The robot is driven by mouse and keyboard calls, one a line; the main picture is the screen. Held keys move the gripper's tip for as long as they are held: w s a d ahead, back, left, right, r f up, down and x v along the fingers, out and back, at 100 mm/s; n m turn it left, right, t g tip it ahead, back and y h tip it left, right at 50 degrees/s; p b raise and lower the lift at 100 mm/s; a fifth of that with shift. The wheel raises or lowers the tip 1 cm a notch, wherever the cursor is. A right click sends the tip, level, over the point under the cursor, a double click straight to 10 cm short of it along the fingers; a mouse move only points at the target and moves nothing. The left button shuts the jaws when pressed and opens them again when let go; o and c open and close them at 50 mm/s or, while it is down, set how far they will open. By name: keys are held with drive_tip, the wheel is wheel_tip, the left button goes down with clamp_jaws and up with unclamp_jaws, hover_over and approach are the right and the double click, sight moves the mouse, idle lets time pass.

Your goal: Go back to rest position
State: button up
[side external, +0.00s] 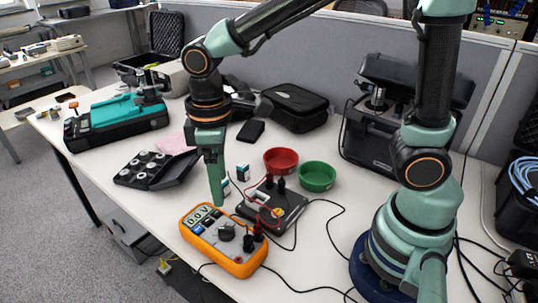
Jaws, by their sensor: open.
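My gripper (217,196) hangs pointing down over the left-middle of the white table (130,221). It is open, with nothing seen between its fingers. One long green finger shows clearly; the other is mostly hidden behind it. The fingertips are just behind the orange multimeter (205,245), which reads about 0.0 V. It cannot be told whether they touch the table. A black box (262,222) with red and black leads lies to the right of the gripper. Small dark blocks with pale faces (242,173) stand close beside the fingers.
A red bowl (281,160) and a green bowl (318,177) stand right of the gripper. An open black case (150,170) with round pieces and a teal-and-black machine (117,120) are left. Black cables cross the front table. A large black device (370,135) stands at the back right.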

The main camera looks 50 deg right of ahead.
drive_tip(key=s+d+r+m+t, duration=0.1)
drive_tip(key=d+r+m+t, duration=0.1)
drive_tip(key=d+r+m, duration=0.2)
drive_tip(key=s+d+r+m+t, duration=0.2)
drive_tip(key=d+r+m+t, duration=0.1)
drive_tip(key=d, duration=0.7)
drive_tip(key=shift+s+d+r+m+t, duration=0.15)
drive_tip(key=shift+d+r+m+t, duration=0.15)
drive_tip(key=shift+r+m, duration=0.2)
drive_tip(key=shift+a, duration=0.1)
drive_tip(key=shift+c, duration=0.3)
